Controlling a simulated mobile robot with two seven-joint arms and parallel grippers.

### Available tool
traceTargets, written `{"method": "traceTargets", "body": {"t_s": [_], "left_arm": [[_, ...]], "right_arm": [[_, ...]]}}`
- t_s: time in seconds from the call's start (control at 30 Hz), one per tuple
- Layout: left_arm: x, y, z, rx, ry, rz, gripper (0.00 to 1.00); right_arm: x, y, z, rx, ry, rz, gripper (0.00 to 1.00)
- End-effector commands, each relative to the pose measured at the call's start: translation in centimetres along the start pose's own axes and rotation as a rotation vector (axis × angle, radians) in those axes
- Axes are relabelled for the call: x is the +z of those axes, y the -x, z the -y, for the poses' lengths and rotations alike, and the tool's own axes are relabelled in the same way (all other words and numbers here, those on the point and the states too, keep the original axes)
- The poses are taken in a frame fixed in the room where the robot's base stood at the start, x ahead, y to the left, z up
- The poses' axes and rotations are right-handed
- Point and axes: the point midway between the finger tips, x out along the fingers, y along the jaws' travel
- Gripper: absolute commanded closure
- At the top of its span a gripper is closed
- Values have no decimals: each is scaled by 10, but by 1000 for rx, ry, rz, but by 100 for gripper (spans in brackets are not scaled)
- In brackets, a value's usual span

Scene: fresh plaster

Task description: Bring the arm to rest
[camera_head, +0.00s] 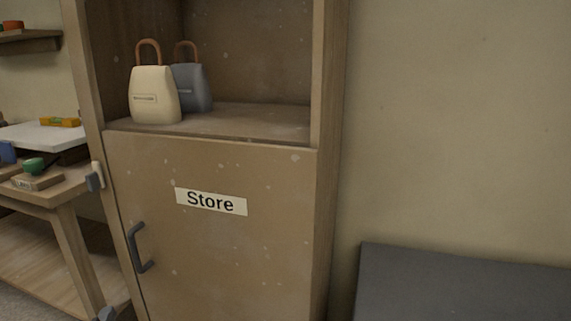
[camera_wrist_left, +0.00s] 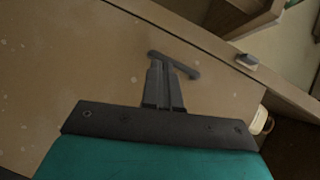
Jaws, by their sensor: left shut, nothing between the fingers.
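My left gripper (camera_wrist_left: 163,86) is in the left wrist view, its two dark fingers together and nothing between them. Behind the fingertips in that view is the dark bar handle (camera_wrist_left: 173,65) of the cabinet door; I cannot tell how far apart they are. In the head view the same handle (camera_head: 140,248) is on the left side of the shut "Store" door (camera_head: 210,255), with no gripper seen on it. Neither gripper shows in the head view.
A cream bag (camera_head: 155,96) and a grey bag (camera_head: 194,88) stand in the cabinet's open shelf (camera_head: 245,120). A wooden workbench (camera_head: 65,187) with small items is at the left. A dark grey flat-topped surface (camera_head: 460,285) is at lower right, below bare wall.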

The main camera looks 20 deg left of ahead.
Motion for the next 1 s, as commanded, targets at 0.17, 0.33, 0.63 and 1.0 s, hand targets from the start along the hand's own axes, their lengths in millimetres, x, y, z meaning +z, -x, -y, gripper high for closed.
{"method": "traceTargets", "body": {"t_s": [0.17, 0.33, 0.63, 1.0], "left_arm": [[-79, 59, -84, 325, 373, -102, 100], [-154, 133, -136, 651, 689, -162, 100], [-224, 218, -125, 957, 954, -186, 100], [-217, 224, -49, 909, 936, -159, 100]], "right_arm": [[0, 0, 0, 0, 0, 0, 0], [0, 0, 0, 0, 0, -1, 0], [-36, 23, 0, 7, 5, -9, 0], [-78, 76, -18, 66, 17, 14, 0]]}}
